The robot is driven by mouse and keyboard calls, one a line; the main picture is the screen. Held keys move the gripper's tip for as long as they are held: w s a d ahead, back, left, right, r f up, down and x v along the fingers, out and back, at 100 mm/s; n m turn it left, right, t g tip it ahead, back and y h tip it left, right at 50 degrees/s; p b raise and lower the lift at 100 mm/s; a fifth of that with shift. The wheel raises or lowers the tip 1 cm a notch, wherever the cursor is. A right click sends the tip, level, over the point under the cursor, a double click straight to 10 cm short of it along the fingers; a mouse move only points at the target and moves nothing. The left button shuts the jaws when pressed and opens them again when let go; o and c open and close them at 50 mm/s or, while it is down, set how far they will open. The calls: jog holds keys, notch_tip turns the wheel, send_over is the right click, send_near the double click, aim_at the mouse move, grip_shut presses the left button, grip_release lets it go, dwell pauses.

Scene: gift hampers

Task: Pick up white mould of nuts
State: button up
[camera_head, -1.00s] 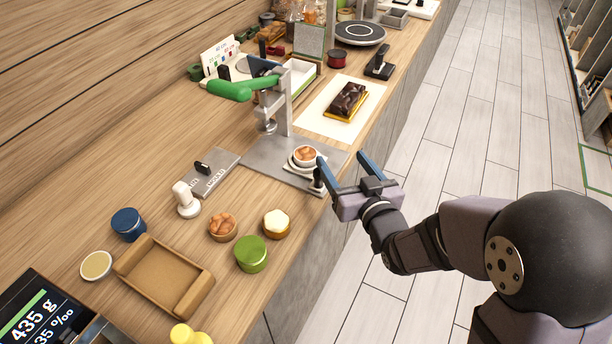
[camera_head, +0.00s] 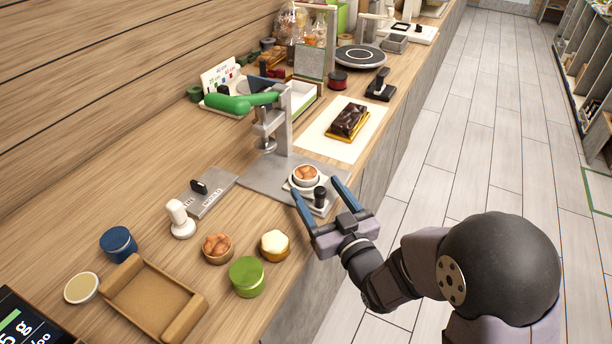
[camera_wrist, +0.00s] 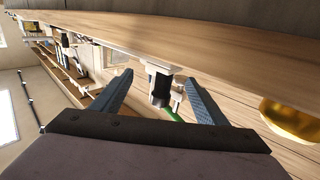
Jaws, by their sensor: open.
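The white mould of nuts (camera_head: 305,178) is a small white cup with brown nuts in it. It sits on a white base with a black knob handle (camera_head: 320,195) at its front, on the grey press plate (camera_head: 262,178). My gripper (camera_head: 316,187) is open, its two blue fingers pointing at the mould with the black handle between or just beyond their tips. In the wrist view the open fingers (camera_wrist: 158,92) stand either side of the black handle (camera_wrist: 158,85). I cannot tell whether either finger touches it.
A press with a green lever (camera_head: 240,102) stands behind the mould. A chocolate block (camera_head: 348,121) lies on a white sheet at the back right. A wooden bowl of nuts (camera_head: 217,248), a cream-topped pot (camera_head: 275,245) and a green tin (camera_head: 246,275) stand at the front left.

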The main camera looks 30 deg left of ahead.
aim_at(311, 182)
jog(key=shift+p+x, duration=0.9)
jog(key=shift+x, duration=1.65)
jog(key=c, duration=1.2)
